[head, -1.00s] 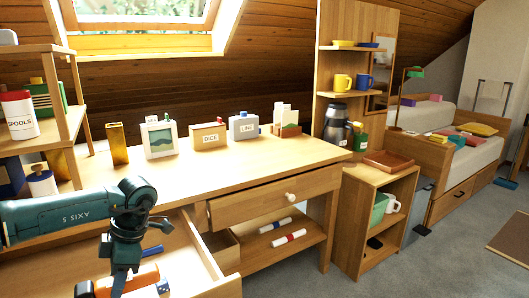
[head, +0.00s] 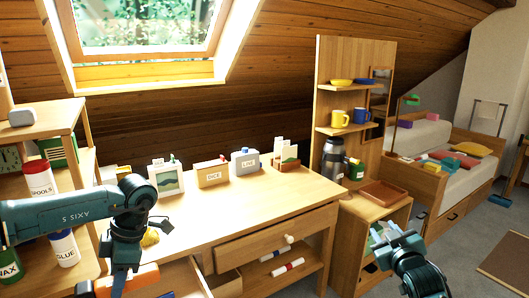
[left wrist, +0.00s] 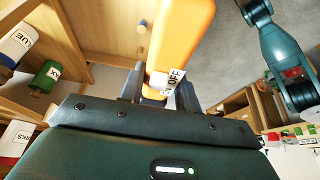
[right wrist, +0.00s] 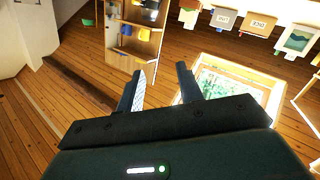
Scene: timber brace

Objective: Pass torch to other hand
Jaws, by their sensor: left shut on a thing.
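The torch is a thick orange cylinder. In the left wrist view the torch (left wrist: 181,40) stands between my left gripper's fingers (left wrist: 160,88), with a white "OFF" label facing the camera. My left gripper is shut on it. In the head view the orange torch (head: 140,279) shows at the bottom edge under my left wrist, partly hidden and cut off. My right gripper (right wrist: 162,86) is open and empty in the right wrist view. In the head view my right arm is at the lower right, well apart from the torch.
A shelf with spools (head: 39,180) and glue (head: 64,248) stands at left. A low cabinet with a brown tray (head: 384,195) stands at right. Open floor lies beyond my right arm.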

